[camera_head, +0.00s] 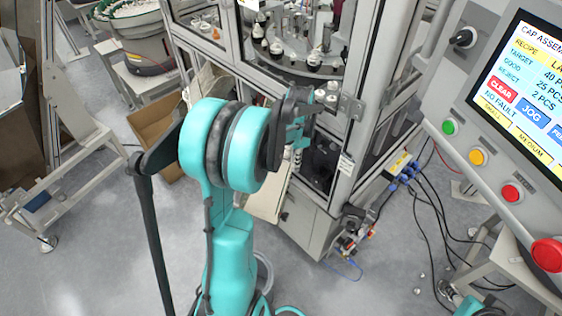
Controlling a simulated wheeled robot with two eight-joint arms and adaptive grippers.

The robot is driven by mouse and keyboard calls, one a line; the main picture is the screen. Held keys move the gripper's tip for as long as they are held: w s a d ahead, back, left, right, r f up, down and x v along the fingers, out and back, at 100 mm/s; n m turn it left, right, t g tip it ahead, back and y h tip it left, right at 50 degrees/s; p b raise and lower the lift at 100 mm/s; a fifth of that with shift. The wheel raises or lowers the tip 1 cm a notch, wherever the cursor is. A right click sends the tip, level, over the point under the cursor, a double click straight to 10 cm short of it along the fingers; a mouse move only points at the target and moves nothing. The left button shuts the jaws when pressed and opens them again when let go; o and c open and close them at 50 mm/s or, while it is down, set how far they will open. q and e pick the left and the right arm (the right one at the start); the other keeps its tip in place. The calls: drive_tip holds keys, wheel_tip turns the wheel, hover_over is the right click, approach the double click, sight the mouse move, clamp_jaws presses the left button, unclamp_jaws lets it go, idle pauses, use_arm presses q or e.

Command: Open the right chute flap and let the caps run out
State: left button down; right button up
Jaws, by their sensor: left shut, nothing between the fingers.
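My left arm rises from the bottom centre, and its gripper (298,132) is in front of the machine's lower front, beside an open bay (322,160). The gripper is small and seen from behind. It looks shut and holds nothing that I can see. Several small pale cap-like pieces (326,94) show just beyond it, at the machine's edge. I cannot make out the right chute flap; my arm and gripper cover part of that machine front. My right gripper is not in view.
The machine's grey frame (362,85) stands close to my gripper. A control panel with a screen (525,75) and coloured buttons fills the right. A cardboard box (152,122) and a bowl feeder (140,48) are at upper left. Cables (428,200) lie on the right floor.

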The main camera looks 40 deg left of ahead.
sight(294, 172)
use_arm(q)
drive_tip(key=shift+f, duration=0.15)
drive_tip(key=shift+s+d+f+b, duration=0.1)
drive_tip(key=shift+s+f+b, duration=0.15)
drive_tip(key=shift+f+b, duration=0.25)
drive_tip(key=shift+s+f+b, duration=0.25)
drive_tip(key=shift+f+b, duration=0.1)
drive_tip(key=shift+f, duration=0.1)
idle(0.3)
drive_tip(key=shift+s+d+f+b, duration=0.1)
drive_tip(key=shift+s+f+b, duration=0.15)
drive_tip(key=shift+f+b, duration=0.65)
drive_tip(key=shift+f, duration=0.15)
drive_tip(key=shift+f+b, duration=0.7)
drive_tip(key=shift+f, duration=0.2)
